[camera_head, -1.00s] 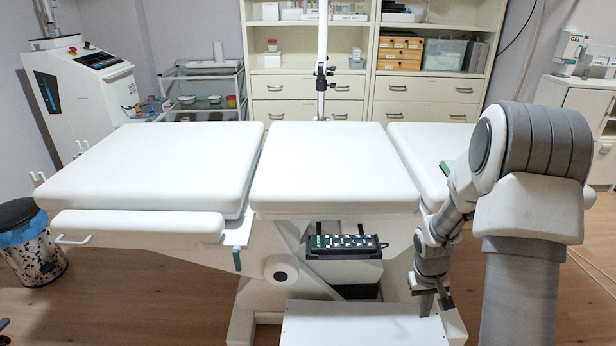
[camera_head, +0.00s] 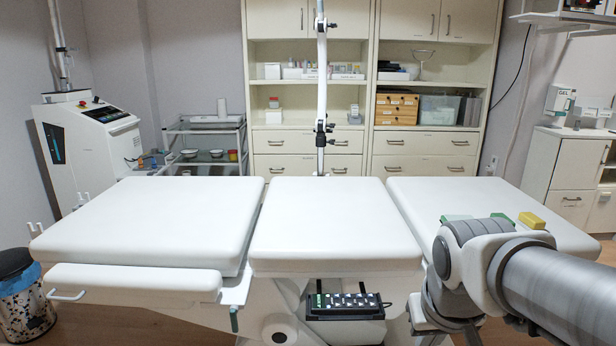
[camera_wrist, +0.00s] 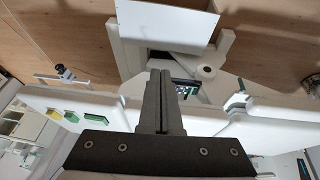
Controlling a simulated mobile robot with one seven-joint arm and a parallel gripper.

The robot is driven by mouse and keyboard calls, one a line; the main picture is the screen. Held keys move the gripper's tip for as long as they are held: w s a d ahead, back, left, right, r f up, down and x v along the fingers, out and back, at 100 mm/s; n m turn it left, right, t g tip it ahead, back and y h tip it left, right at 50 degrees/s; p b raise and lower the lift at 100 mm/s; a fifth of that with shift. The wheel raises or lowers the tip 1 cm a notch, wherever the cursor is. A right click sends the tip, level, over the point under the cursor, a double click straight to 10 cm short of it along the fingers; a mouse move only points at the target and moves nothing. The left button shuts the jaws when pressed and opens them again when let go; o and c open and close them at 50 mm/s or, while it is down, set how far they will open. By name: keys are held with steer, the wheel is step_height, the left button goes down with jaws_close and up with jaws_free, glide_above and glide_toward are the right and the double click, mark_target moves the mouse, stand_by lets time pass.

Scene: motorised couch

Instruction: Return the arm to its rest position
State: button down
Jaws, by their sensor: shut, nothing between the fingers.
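The white motorised couch (camera_head: 335,225) has three flat padded sections and spans the middle of the head view. My arm comes in from the lower right of that view, in front of the couch's right section. The end of the arm is cut off by the bottom edge there. In the wrist view my gripper (camera_wrist: 158,75) has its two fingers together, with nothing between them. It points toward the couch's underside and a white box-like step (camera_wrist: 168,22) over the wood floor. The couch shows inverted in this view.
A black button panel (camera_head: 345,306) sits on the couch's front below the middle section. A yellow block (camera_head: 531,220) and green pieces (camera_head: 502,217) lie on the right section near my arm. A white machine (camera_head: 92,150) and a bin (camera_head: 25,300) are at left.

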steer(key=s+a+r+t+y+p, duration=0.1)
steer(key=s+a+r+p, duration=0.15)
steer(key=s+r, duration=0.35)
step_height(320, 180, up, 17)
steer(key=p, duration=1.7)
steer(key=shift+s+a+f, duration=0.2)
steer(key=shift+s+a, duration=0.05)
steer(key=shift+s, duration=0.15)
